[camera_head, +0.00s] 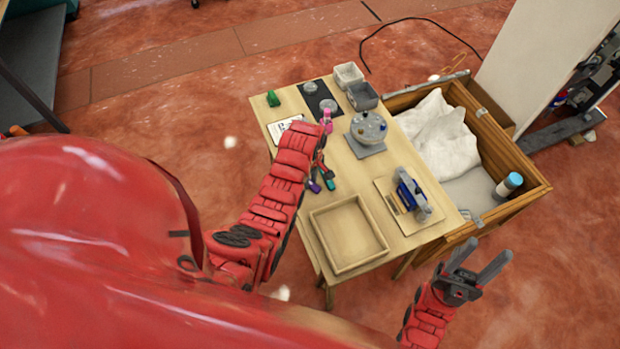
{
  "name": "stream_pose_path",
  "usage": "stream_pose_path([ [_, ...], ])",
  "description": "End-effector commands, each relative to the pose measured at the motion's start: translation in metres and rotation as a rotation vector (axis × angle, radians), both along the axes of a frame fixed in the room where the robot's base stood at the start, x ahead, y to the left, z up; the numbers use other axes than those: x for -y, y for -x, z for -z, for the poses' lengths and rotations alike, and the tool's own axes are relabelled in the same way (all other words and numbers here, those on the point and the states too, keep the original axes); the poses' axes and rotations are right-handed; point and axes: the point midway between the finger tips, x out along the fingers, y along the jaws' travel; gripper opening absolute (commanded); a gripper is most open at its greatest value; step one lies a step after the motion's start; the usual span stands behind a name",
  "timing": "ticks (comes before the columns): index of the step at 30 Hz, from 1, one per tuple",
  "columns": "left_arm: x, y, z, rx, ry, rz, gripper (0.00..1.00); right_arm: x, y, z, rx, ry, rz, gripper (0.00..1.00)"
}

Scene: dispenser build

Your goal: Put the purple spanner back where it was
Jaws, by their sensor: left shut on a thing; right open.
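My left arm reaches over the left side of the table, and its forearm hides much of the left gripper (319,169). The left gripper is shut on what looks like the purple spanner, whose purple end (314,187) shows just below it. A teal-ended tool (330,184) shows close beside the purple end; whether they touch is unclear. Whether the spanner rests on the table or is held above it cannot be told. My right gripper (478,268) is open and empty, off the table's front right corner.
The table (348,184) holds a beige tray (317,226), a blue clamp-like device (411,194), a round grey dispenser (369,127), a pink item (326,116), a green block (272,98) and two bins (348,75). A wooden crate (524,198) with white cloth stands right.

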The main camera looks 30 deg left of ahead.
Motion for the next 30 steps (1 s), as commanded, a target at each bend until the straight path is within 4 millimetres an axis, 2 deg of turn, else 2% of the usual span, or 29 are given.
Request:
stream_pose_path([
  [6,0.0,0.0,0.004,0.0,0.0,0.0,0.0,0.0,0.0,0.003,0.0,0.0,0.0,0.51],
  [7,0.0,0.0,0.004,-0.001,0.0,0.0,0.31,0.0,0.0,0.003,0.0,0.0,0.0,0.51],
  [12,0.0,0.0,0.003,-0.001,0.0,0.0,0.59,0.0,0.0,0.002,0.0,0.0,0.0,0.51],
  [24,0.0,-0.001,-0.003,0.001,-0.001,0.0,0.59,0.0,0.0,0.003,0.0,0.0,0.0,0.51],
  [30,0.0,-0.001,-0.027,0.004,-0.001,0.0,0.59,0.0,0.0,0.013,0.0,0.0,0.0,0.51],
])
